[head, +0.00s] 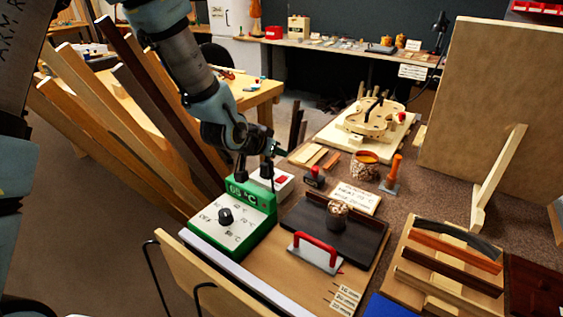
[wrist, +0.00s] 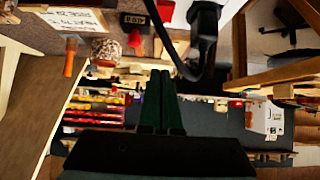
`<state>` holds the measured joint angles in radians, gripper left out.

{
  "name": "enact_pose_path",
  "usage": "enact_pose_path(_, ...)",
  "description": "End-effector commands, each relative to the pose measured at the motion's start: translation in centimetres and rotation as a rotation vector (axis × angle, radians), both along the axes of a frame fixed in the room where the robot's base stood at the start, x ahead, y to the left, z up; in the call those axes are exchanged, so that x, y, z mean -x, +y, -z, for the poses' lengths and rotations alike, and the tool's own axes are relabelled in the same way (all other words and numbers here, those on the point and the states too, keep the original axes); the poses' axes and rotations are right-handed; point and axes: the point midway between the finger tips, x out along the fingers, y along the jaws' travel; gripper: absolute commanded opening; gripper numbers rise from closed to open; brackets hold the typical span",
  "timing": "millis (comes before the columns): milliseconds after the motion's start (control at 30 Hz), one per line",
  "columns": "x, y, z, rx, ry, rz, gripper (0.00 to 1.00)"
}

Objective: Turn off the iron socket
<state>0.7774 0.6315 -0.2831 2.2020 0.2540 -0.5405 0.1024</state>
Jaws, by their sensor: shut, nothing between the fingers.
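The iron socket (head: 284,189) is a white box with a red switch (head: 281,179) on top, standing behind the green box. I cannot tell which way the switch is set. A dark upright piece rises in front of the socket and hides part of it. My gripper (head: 282,149) is above and behind the socket in the head view, apart from the switch, pointing away over the bench. In the wrist view its dark fingers (wrist: 160,98) are shut together and empty.
A green box with a dial (head: 226,215) stands in front of the socket. Long wooden boards (head: 120,125) lean at left. A black cable (wrist: 205,45) crosses the wrist view.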

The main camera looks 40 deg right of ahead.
Motion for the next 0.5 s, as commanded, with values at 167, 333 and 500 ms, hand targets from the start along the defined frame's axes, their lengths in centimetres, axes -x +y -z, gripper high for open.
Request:
enact_pose_path(167, 0.4, 2.1, -2.6, 0.003, -0.004, -0.002, 0.00)
enact_pose_path(333, 0.8, 3.4, -4.5, 0.003, -0.002, -0.002, 0.00)
enact_pose_path(500, 1.1, 4.1, -5.3, 0.000, -0.001, 0.001, 0.00)
